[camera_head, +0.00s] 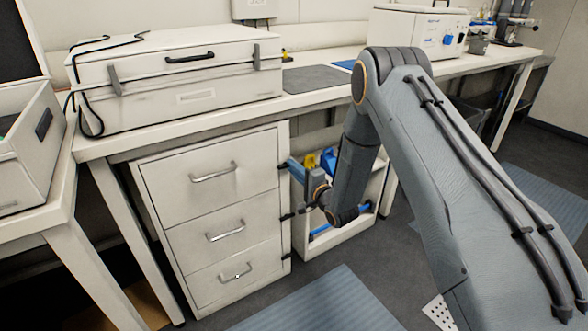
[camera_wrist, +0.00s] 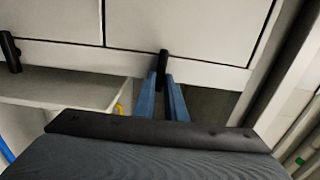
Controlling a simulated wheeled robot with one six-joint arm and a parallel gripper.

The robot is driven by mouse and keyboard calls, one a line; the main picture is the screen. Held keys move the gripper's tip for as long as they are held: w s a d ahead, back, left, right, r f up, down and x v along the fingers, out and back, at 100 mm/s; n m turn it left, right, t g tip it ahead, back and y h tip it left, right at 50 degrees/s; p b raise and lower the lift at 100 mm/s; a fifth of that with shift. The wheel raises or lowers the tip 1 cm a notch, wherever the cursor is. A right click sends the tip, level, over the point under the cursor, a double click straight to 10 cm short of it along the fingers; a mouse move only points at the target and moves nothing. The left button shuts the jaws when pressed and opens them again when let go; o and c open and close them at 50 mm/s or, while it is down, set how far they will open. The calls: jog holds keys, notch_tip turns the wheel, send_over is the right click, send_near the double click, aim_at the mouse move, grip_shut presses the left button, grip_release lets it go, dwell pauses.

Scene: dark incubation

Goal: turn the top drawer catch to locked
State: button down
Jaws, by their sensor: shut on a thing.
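The top drawer (camera_head: 210,175) is the tallest drawer of the white cabinet and looks closed. Its small black catch (camera_wrist: 163,62) is at the drawer's side edge and points straight away from the drawer gap line in the wrist view. My gripper (camera_wrist: 162,84) has its two blue fingers around this catch, one on each side, shut on it. In the head view my gripper (camera_head: 288,166) reaches the cabinet's right edge from the right, and its fingers mostly hide the catch. Whether the catch overlaps the drawer front is hard to tell.
A second catch (camera_wrist: 10,50) sits by the middle drawer (camera_head: 225,234). The bottom drawer (camera_head: 236,275) is below. A white shelf cart (camera_head: 335,237) with blue and yellow items stands close right of the cabinet, under the bench. A white case (camera_head: 180,85) rests on the bench above.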

dwell(0.4)
jog(key=c, duration=1.8)
grip_release()
jog(key=shift+d, duration=0.1)
jog(key=v, duration=0.7)
jog(key=shift+s+d, duration=0.25)
jog(key=shift+s, duration=0.1)
